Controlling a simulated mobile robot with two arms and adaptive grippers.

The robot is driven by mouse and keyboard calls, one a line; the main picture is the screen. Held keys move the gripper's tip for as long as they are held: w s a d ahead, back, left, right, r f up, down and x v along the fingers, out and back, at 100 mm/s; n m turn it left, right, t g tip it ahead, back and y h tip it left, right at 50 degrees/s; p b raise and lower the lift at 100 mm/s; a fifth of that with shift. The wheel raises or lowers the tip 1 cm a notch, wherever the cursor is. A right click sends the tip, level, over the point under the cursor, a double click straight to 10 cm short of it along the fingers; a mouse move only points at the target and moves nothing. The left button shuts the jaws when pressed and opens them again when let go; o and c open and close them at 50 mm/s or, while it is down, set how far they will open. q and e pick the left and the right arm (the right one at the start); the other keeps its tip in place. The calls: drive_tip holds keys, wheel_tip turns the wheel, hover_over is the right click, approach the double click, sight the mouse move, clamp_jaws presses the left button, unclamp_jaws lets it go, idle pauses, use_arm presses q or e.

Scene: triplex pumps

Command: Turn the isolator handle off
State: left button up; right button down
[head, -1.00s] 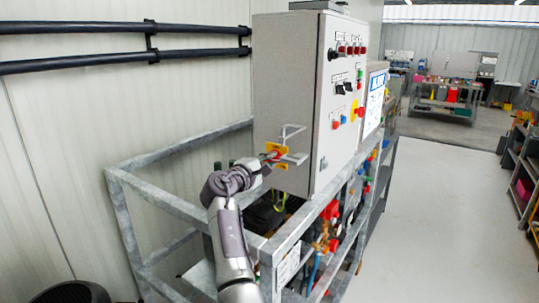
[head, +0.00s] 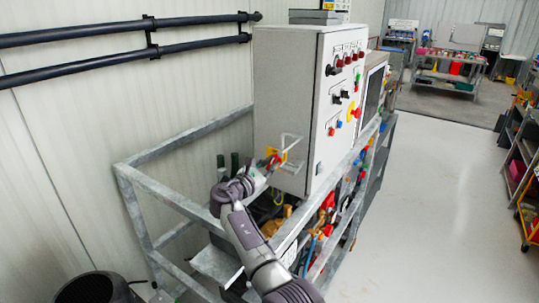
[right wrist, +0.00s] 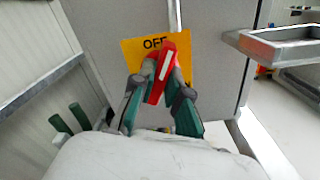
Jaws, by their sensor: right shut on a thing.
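The red isolator handle (right wrist: 160,74) sits on a yellow plate (right wrist: 130,52) on the side of a grey cabinet (head: 285,85). The word OFF shows at the plate's top edge in the right wrist view. The handle stands close to upright there, its upper end leaning slightly right toward the word. My right gripper (right wrist: 163,78) is shut on the handle, with a green-padded finger on each side. In the head view the right gripper (head: 268,166) reaches the plate and partly hides the handle (head: 274,160). My left gripper is out of view.
A grey metal frame (head: 160,190) surrounds the cabinet's base. A thin metal bracket (head: 293,137) sticks out beside the plate. The cabinet front carries several buttons and knobs (head: 347,60), with a dark screen (head: 374,92) beyond. The floor (head: 440,180) to the right is clear.

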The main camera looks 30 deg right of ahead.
drive_tip(key=n+p, duration=0.3)
drive_tip(key=shift+r, duration=0.15)
drive_tip(key=shift+n+p, duration=0.8)
drive_tip(key=shift+n, duration=0.3)
drive_tip(key=c, duration=1.2)
unclamp_jaws()
drive_tip(key=shift+o, duration=0.2)
drive_tip(key=v, duration=1.2)
drive_tip(key=shift+f, duration=0.25)
